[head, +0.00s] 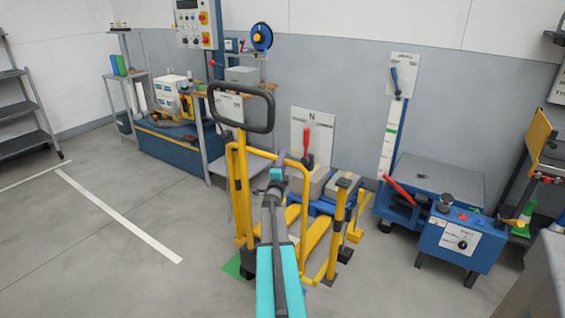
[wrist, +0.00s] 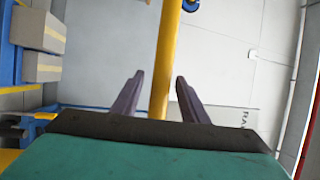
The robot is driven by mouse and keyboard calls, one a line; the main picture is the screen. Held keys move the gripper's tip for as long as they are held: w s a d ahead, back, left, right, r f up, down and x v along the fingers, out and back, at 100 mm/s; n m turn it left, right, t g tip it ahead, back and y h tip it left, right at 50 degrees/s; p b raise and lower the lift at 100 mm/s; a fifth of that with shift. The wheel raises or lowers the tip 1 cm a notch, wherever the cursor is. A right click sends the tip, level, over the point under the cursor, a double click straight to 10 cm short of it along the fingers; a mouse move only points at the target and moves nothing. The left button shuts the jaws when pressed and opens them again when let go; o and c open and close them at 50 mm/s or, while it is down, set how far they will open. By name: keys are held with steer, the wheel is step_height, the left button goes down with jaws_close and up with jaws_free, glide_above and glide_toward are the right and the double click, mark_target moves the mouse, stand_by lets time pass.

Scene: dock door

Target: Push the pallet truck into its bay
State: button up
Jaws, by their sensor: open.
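The yellow pallet truck (head: 242,195) stands mid-picture in the head view, with an upright frame and a black loop handle (head: 241,129) on top. My gripper (head: 277,175) is in front of its frame in the head view. In the wrist view my gripper (wrist: 158,82) is open, and a yellow bar (wrist: 167,50) runs between its two dark fingers. I cannot tell whether the fingers touch the bar. A green floor patch (head: 233,266) lies by the truck's base, partly hidden. Which floor area is the bay is not clear.
White floor lines (head: 120,215) mark the open floor at left. A yellow post (head: 337,228) stands right of my arm. Grey boxes (head: 343,187) sit behind it. A blue machine (head: 460,238) is at right, a workbench (head: 172,145) at back left, shelving (head: 25,115) far left.

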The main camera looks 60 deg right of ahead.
stand_by(0.3)
jaws_close()
steer(key=shift+d, duration=0.1)
